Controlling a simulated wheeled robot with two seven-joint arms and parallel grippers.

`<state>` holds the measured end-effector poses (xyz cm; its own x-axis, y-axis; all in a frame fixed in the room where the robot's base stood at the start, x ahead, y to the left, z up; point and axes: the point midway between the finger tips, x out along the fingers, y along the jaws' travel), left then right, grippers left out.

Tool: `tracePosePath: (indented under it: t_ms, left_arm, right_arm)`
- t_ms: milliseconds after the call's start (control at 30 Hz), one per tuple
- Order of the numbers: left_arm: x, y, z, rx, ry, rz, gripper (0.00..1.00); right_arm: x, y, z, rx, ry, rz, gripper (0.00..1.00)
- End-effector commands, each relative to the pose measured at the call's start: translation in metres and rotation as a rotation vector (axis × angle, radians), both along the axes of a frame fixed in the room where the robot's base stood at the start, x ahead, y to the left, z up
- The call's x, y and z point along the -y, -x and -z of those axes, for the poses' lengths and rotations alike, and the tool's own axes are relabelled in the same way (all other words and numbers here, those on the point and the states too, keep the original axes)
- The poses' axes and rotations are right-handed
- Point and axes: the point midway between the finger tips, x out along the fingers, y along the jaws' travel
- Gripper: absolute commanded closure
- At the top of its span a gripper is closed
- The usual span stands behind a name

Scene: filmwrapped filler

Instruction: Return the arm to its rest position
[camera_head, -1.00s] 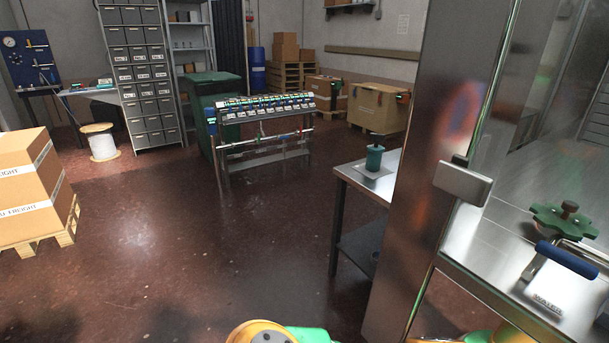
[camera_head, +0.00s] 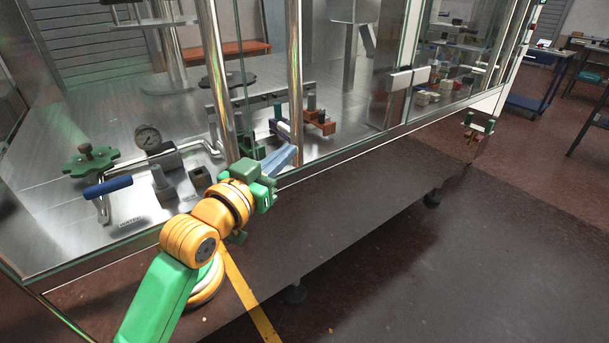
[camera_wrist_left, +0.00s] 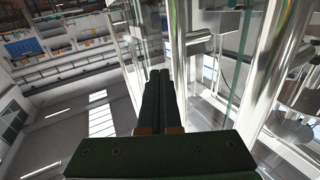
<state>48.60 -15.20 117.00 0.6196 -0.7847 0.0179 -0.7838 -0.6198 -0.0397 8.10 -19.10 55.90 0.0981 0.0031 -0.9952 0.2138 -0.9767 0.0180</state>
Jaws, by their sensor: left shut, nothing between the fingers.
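My left arm comes in from the lower left in the head view, green and yellow. Its left gripper (camera_head: 286,156) is in front of the glass-and-steel machine (camera_head: 345,150), at about the height of its worktop edge. The gripper points up and to the right. In the left wrist view the two dark fingers (camera_wrist_left: 159,78) lie side by side, shut and with nothing between them. Whether the gripper touches the glass or frame I cannot tell. My right gripper is not in view.
A blue-handled valve (camera_head: 108,187), a green handwheel (camera_head: 90,161) and a pressure gauge (camera_head: 148,137) sit on the machine's worktop, left of the gripper. Steel posts (camera_head: 215,75) stand close behind it. The red-brown floor (camera_head: 450,260) at the right front is clear.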

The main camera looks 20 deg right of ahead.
Motion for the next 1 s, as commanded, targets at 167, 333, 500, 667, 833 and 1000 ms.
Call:
tracePosePath:
  t_ms: [167, 333, 500, 667, 833, 1000]
  left_arm:
    - [0.011, 0.042, 0.004, 0.001, 0.005, 0.007, 1.00]
    - [0.016, 0.066, 0.002, 0.002, 0.003, 0.004, 1.00]
    - [0.016, 0.070, 0.001, -0.001, 0.002, 0.001, 1.00]
    - [-0.004, 0.033, 0.062, -0.130, -0.028, -0.094, 1.00]
    - [-0.066, -0.004, 0.228, -0.412, -0.134, -0.292, 1.00]
    - [-0.140, 0.036, 0.390, -0.669, -0.282, -0.441, 1.00]
  right_arm:
    - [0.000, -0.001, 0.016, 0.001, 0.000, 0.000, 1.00]
    - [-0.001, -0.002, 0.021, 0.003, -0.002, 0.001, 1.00]
    - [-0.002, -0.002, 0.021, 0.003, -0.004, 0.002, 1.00]
    - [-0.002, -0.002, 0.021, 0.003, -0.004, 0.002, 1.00]
    - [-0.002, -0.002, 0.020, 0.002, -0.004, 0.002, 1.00]
    - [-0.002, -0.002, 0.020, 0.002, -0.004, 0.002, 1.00]
